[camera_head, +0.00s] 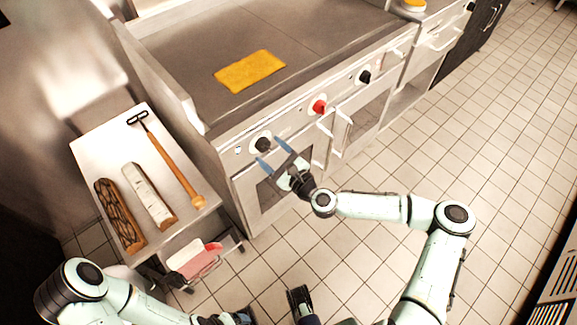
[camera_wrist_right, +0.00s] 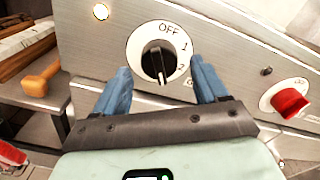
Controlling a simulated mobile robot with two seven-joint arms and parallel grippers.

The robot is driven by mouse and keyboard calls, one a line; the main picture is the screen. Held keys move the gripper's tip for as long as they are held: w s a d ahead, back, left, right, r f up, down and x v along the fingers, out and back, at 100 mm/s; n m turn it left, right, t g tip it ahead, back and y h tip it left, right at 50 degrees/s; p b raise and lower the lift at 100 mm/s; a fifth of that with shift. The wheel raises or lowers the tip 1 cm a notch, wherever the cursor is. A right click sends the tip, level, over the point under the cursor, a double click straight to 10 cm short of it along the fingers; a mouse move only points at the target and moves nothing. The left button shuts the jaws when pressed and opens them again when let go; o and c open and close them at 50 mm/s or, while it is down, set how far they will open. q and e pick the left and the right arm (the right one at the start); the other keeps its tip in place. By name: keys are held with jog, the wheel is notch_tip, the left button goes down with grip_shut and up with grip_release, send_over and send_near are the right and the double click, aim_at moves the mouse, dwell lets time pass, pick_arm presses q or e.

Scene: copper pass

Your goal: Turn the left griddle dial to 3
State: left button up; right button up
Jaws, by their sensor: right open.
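The left griddle dial (camera_head: 263,145) is a black knob on a white round plate, on the steel front panel at the griddle's left end. In the right wrist view the dial (camera_wrist_right: 157,62) shows OFF, 1 and 2 around its top and right side; its grip bar stands roughly upright. I cannot make out a 3. My right gripper (camera_head: 269,153) is open, its blue fingers just short of the dial, one to each side of it and apart from it. It also shows in the right wrist view (camera_wrist_right: 161,82). My left arm is at the lower left; its gripper's jaws are not clear.
A red dial (camera_head: 319,106) and another black dial (camera_head: 364,76) sit further right on the panel. A yellow cloth (camera_head: 250,71) lies on the griddle top (camera_head: 190,62). A side table (camera_head: 90,153) holds a wooden-handled scraper (camera_head: 170,163). Oven handles stick out below the panel.

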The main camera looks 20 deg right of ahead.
jog(key=v, duration=1.1)
jog(key=shift+s, duration=0.25)
jog(key=s+a+f+n+g+y+p, duration=0.3)
jog(key=s+a+f+n+g+p, duration=0.3)
jog(key=s+a+f+n+g, duration=0.85)
jog(key=s+d+f+n+g+h+p, duration=0.3)
jog(key=s+d+f+n+h+p, duration=0.1)
jog(key=s+d+n, duration=0.3)
jog(key=shift+s+d+f+n+h, duration=0.35)
jog(key=shift+s+d+f+h, duration=0.45)
jog(key=shift+s, duration=0.35)
jog(key=shift+g, duration=0.25)
